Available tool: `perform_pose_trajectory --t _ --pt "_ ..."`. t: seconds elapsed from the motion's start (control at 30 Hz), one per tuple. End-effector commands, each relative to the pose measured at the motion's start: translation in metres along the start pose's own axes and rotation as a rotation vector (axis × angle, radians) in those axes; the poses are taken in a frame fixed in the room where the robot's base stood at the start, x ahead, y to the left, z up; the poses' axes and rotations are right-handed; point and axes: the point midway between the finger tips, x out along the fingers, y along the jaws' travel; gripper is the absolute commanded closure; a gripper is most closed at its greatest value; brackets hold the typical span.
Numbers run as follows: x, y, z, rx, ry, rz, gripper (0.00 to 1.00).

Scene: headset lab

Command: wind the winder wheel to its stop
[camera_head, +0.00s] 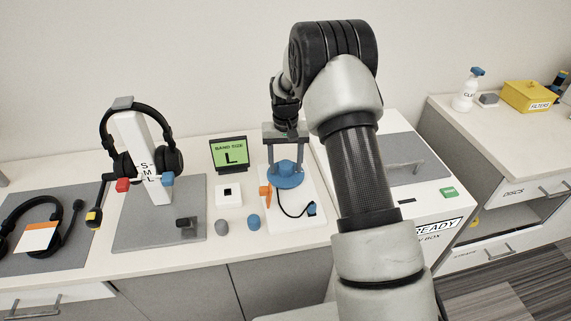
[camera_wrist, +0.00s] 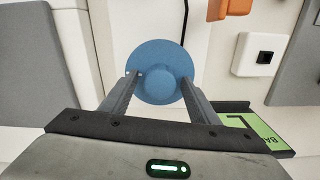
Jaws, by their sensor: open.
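The winder wheel (camera_head: 287,180) is a blue disc with a raised round hub, standing on a white base plate on the counter. It also shows in the wrist view (camera_wrist: 158,53), at the top middle. My gripper (camera_head: 285,157) is above the wheel, pointing down. In the wrist view my gripper (camera_wrist: 160,79) is open, with one finger to each side of the hub. Nothing is held. Whether the fingers touch the hub cannot be told. A black cable runs from beside the wheel to a small blue end piece (camera_head: 311,208).
An orange part (camera_head: 265,192) stands close to the wheel. A green "BAND SIZE L" display (camera_head: 229,153) stands behind left. A headset stand (camera_head: 134,135) is further left, and a white box with a grey lid (camera_head: 378,163) is close on the right. Small knobs (camera_head: 254,222) lie in front.

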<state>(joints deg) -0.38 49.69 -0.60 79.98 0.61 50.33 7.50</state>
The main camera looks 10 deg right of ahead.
Motion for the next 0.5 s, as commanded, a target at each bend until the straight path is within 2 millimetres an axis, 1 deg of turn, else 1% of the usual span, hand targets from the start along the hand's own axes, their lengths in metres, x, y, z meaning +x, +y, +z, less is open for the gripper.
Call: perform_pose_trajectory --t 0.17,0.27,0.5 --pt "-0.022 0.000 -0.001 0.000 0.004 0.000 0.45" --pt "-0.044 0.000 -0.002 0.000 0.006 -0.001 0.45" --pt "-0.105 0.000 -0.001 0.000 0.006 -0.001 0.45"
